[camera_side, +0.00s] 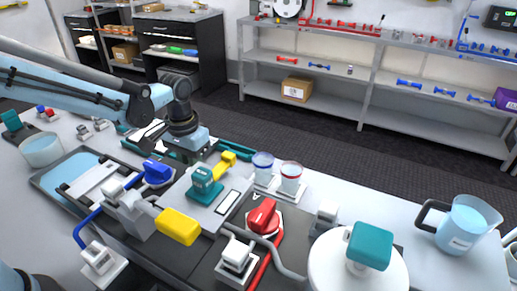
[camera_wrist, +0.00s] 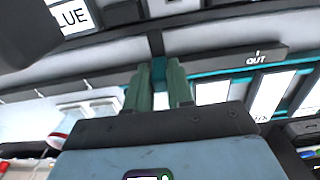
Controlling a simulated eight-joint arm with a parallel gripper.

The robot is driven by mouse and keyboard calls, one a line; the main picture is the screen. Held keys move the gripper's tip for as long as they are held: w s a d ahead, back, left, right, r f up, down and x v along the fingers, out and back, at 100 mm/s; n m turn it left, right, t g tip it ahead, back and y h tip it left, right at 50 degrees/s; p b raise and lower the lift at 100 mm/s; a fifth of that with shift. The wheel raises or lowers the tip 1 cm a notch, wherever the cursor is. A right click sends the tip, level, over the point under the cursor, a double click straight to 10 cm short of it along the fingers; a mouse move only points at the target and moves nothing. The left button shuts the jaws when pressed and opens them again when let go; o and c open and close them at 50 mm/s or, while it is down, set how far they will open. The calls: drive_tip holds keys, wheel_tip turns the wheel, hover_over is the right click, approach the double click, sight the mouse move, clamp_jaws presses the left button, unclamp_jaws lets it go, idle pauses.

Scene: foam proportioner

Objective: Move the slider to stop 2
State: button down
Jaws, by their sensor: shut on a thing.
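My gripper (camera_wrist: 158,72) has its two green fingers closed around a small teal piece (camera_wrist: 157,46), apparently the slider's knob. The knob stands at a grey rail (camera_wrist: 205,66) marked "OUT" in the wrist view. Which stop the slider is at cannot be read. In the side view my gripper (camera_side: 188,143) is low over the teal-edged panel (camera_side: 180,155) at the bench's back edge. Its fingertips and the slider are hidden there by the gripper body.
A yellow handle (camera_side: 178,226) and a red knob (camera_side: 263,215) are nearer the front. A pitcher (camera_side: 465,224) stands right.

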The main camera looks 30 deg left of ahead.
drive_tip(key=shift+d, duration=1.05)
drive_tip(key=c, duration=1)
unclamp_jaws()
drive_tip(key=shift+a, duration=0.1)
drive_tip(key=shift+c, duration=0.2)
wheel_tip(320, 180, up, 12)
